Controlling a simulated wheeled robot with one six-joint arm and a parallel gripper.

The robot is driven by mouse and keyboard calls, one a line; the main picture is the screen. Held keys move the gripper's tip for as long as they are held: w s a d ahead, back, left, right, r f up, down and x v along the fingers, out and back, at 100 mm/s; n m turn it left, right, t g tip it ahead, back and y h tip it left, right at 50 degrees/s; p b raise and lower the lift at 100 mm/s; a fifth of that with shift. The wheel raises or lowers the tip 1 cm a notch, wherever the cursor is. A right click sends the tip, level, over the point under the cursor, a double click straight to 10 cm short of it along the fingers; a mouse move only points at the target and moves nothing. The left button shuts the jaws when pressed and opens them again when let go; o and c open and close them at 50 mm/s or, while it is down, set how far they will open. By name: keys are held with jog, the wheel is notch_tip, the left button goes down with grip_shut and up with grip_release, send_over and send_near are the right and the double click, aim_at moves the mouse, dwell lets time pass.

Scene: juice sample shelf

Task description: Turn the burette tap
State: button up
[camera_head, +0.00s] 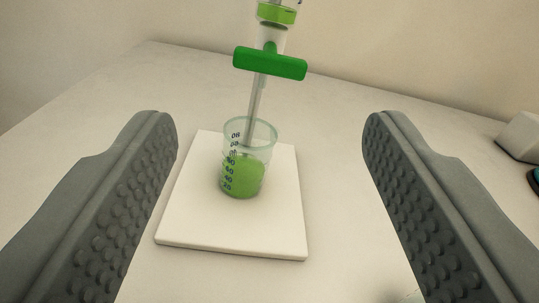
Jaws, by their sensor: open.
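The burette tap (270,63) is a green bar handle lying roughly crosswise, slightly lower at its right end. It sits on the burette (277,14), whose clear lower end holds green liquid at the top of the view. The burette's thin tip runs down into a clear beaker (243,160). The beaker has dark graduation marks and holds green liquid. My gripper (269,135) is open and empty. Its two grey, studded fingers stand wide apart, one on each side of the beaker, nearer to me than the tap and lower in the picture. Neither finger touches the tap.
The beaker stands on a white square plate (280,232) on a pale bench (340,200). A pale wall is behind. A whitish block with a dark part (522,137) is at the right edge. A faint clear rim shows at the bottom right. The bench left of the plate is clear.

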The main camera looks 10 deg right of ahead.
jog(key=s, duration=0.7)
jog(key=shift+s, duration=0.1)
jog(key=s+r+m, duration=0.1)
jog(key=s+r, duration=0.1)
jog(key=s, duration=1.5)
jog(key=s+r+m, duration=0.1)
jog(key=s+r, duration=0.2)
jog(key=s, duration=1.4)
jog(key=shift+r+g, duration=0.3)
